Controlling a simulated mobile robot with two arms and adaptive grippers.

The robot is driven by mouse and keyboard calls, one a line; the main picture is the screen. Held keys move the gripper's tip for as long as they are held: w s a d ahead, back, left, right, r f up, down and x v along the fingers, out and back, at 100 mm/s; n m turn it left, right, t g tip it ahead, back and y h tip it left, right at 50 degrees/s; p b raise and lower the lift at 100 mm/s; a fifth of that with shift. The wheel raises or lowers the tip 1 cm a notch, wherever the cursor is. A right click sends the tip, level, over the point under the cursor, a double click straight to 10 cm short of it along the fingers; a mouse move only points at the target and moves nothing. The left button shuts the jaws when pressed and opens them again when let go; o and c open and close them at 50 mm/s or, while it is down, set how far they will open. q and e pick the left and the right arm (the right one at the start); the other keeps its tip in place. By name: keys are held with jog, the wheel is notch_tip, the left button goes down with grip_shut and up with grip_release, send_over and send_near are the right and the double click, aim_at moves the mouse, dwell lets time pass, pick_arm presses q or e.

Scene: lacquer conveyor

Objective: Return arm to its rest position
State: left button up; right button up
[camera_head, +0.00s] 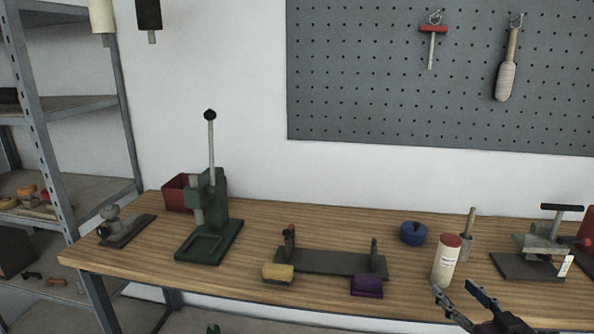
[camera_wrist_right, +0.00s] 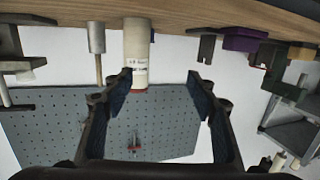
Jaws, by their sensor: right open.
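My right gripper (camera_head: 455,288) reaches in from the bottom right of the head view, at the bench's front edge, with its fingers spread and nothing between them. In the right wrist view, which is upside down, the open fingers (camera_wrist_right: 160,85) frame pegboard and wall. A white canister with a red lid (camera_head: 446,261) stands upright on the bench just behind the gripper. It also shows in the wrist view (camera_wrist_right: 137,55), where one fingertip overlaps its edge; I cannot tell the exact gap. My left gripper is not in view.
The wooden bench (camera_head: 130,262) carries a green press (camera_head: 210,225), a dark fixture (camera_head: 330,262), yellow (camera_head: 278,273) and purple (camera_head: 367,286) blocks, a blue round container (camera_head: 413,233), a wood-handled tool (camera_head: 468,235) and a clamp device (camera_head: 540,250). A shelf rack (camera_head: 60,150) stands left.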

jog(key=s+a+f+n+g+y, duration=0.1)
jog(key=s+a+f+g, duration=0.1)
jog(key=a+f, duration=0.25)
jog(key=s+a+f+n+g, duration=0.1)
jog(key=s+a+f+g, duration=0.15)
jog(key=a+f, duration=0.2)
jog(key=s+a+f+g, duration=0.3)
jog(key=s+f, duration=0.2)
jog(key=s, duration=0.3)
jog(key=s+a+f+g+h, duration=0.1)
jog(key=s+a+f+g, duration=0.2)
jog(key=s, duration=0.5)
jog(key=s+a+f+g, duration=0.2)
jog(key=s+a+f, duration=0.1)
jog(key=s+f, duration=0.4)
jog(key=s+f+g, duration=0.1)
jog(key=s+f, duration=0.1)
jog(key=f, duration=1.1)
jog(key=s+f+g, duration=0.1)
jog(key=s+f, duration=0.1)
jog(key=f, duration=1.1)
jog(key=s+d+f, duration=0.3)
jog(key=s+f, duration=1.2)
jog(key=s, duration=0.2)
jog(key=shift+f+g+h, duration=0.15)
jog(key=shift+g+h, duration=0.15)
jog(key=shift+g, duration=0.15)
jog(key=shift+c, duration=0.5)
